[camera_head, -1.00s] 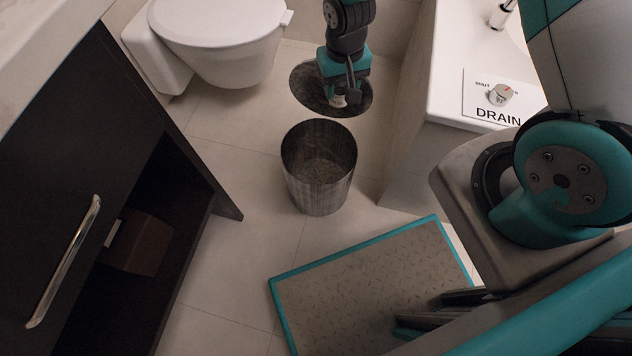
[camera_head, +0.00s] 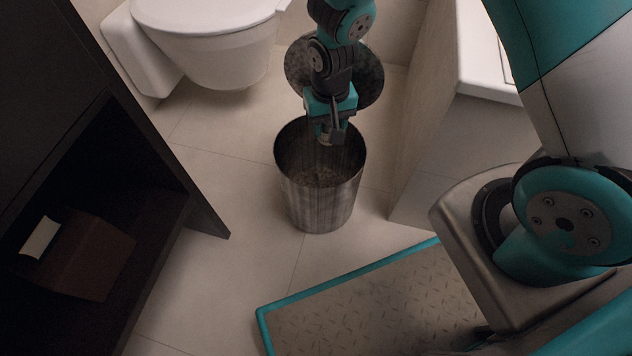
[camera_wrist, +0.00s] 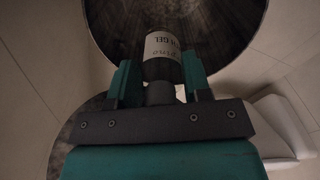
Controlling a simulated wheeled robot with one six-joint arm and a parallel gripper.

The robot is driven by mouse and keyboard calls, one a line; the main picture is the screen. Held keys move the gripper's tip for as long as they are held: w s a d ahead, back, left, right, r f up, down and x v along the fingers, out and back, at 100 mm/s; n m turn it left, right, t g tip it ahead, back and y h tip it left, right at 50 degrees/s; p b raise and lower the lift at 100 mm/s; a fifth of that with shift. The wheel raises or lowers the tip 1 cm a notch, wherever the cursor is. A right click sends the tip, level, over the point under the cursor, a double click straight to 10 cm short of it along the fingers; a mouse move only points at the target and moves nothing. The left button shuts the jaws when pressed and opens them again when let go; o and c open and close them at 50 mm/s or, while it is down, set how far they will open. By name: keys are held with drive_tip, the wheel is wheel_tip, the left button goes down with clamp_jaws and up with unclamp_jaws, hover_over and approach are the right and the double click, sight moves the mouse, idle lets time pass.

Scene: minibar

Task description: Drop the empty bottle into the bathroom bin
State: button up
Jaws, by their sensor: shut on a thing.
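The bin (camera_head: 320,205) is a round, dark metal bucket standing open on the floor. It also shows in the wrist view (camera_wrist: 225,20), its mouth beyond my fingertips. My gripper (camera_head: 328,136) points down at the bin's mouth, over its far part. In the wrist view my gripper (camera_wrist: 160,75) is shut on a small bottle (camera_wrist: 162,46) with a dark body and a white printed label. The bottle lies against the view of the bin's inside. In the head view it is mostly hidden by the fingers. I cannot tell whether its lower end is below the rim.
A round dark disc (camera_head: 367,80), perhaps the bin's lid, is behind the bin. A toilet (camera_head: 210,45) stands back left. A dark cabinet (camera_head: 150,130) is at left and a pale bath side (camera_head: 460,150) at right.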

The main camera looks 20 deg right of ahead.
wheel_tip(320, 180, down, 5)
drive_tip(key=b, duration=0.4)
drive_tip(key=shift+r, duration=0.15)
drive_tip(key=shift+r, duration=0.1)
drive_tip(key=o, duration=1)
drive_tip(key=shift+o, duration=0.2)
wheel_tip(320, 180, up, 17)
drive_tip(key=p, duration=0.9)
drive_tip(key=shift+r, duration=0.2)
